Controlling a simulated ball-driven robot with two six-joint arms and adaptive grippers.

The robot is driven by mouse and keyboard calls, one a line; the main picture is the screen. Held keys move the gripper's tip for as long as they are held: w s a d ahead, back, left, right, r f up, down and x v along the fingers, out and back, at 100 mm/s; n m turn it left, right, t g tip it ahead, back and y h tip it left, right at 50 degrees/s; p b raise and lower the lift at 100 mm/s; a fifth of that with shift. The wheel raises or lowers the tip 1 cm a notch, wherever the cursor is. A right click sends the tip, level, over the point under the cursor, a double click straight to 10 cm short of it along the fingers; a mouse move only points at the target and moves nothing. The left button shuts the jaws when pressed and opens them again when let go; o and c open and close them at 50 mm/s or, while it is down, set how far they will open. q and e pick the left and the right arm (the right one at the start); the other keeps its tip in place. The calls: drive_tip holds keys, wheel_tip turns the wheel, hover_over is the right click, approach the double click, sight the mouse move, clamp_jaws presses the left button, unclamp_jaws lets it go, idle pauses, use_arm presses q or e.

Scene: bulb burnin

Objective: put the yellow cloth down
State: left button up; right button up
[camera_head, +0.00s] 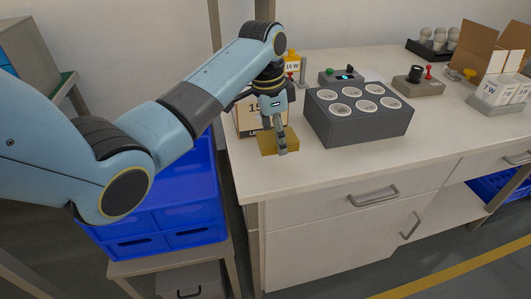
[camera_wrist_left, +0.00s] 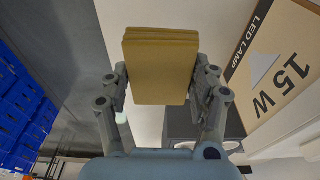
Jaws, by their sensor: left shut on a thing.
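The yellow cloth (camera_head: 266,145) is a folded, flat pad, held over the front left part of the white table (camera_head: 310,163). My left gripper (camera_head: 277,141) is shut on it from above. In the left wrist view the cloth (camera_wrist_left: 160,65) sits between the two fingers of my left gripper (camera_wrist_left: 160,82), layers showing at one edge. I cannot tell whether the cloth touches the tabletop. My right gripper is in neither view.
A cardboard LED lamp box (camera_head: 247,122) marked 15 W stands just behind the cloth. A dark grey block with several round sockets (camera_head: 350,128) stands to the right. Blue crates (camera_head: 165,215) are left of the table. Tabletop along the front edge is clear.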

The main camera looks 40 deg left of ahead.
sight(266, 166)
use_arm(q)
drive_tip(key=shift+s+a+f, duration=0.45)
drive_tip(key=shift+s+f, duration=0.05)
drive_tip(key=shift+s, duration=0.1)
drive_tip(key=shift+s+a+f, duration=0.4)
drive_tip(key=shift+s+f, duration=0.05)
drive_tip(key=shift+s, duration=0.15)
wheel_tip(266, 166, down, 4)
drive_tip(key=shift+r, duration=0.2)
drive_tip(key=shift+f, duration=0.3)
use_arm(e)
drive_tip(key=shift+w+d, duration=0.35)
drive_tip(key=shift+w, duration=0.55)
use_arm(q)
drive_tip(key=o, duration=1.3)
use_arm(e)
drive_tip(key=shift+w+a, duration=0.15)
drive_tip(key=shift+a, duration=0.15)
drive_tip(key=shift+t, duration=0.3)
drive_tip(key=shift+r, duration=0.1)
